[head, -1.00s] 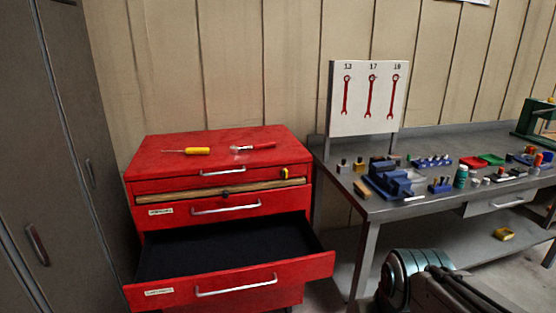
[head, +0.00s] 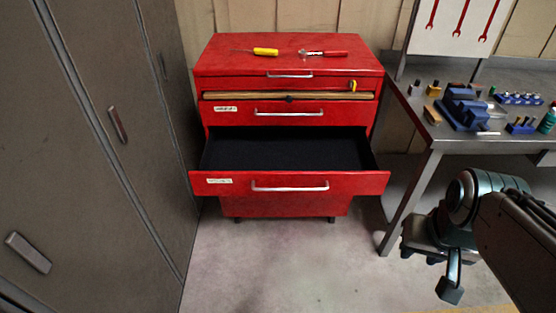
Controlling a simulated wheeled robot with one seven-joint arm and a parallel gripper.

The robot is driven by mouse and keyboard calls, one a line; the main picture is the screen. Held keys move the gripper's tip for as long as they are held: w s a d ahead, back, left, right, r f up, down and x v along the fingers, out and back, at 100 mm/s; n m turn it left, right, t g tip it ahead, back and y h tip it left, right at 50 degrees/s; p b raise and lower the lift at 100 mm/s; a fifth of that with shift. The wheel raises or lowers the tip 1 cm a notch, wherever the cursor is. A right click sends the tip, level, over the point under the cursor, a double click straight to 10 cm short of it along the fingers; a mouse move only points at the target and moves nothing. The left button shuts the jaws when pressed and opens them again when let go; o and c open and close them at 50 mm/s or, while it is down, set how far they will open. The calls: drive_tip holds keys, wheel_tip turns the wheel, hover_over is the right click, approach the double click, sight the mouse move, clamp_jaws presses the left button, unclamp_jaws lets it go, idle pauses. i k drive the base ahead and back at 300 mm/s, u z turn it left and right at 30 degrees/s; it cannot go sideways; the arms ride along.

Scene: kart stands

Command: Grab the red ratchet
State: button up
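The red ratchet (head: 324,53) lies on top of the red tool chest (head: 236,44), right of the middle. It has a red handle on the right and a silver head on the left. My gripper (head: 447,272) hangs at the lower right, in front of the workbench leg and well away from the ratchet. It appears dark and partly hidden by my arm, and I cannot tell whether its fingers are apart. No wrist view is given.
A yellow-handled screwdriver (head: 265,51) lies left of the ratchet. One chest drawer (head: 222,184) is pulled out, empty and black-lined. Grey lockers (head: 85,150) stand left. The workbench (head: 500,147) with a blue vise (head: 462,108) stands right. The floor (head: 270,265) before the chest is clear.

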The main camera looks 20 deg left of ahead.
sight(303, 54)
drive_tip(key=u, duration=0.25)
drive_tip(key=i, duration=1.3)
drive_tip(key=u, duration=0.85)
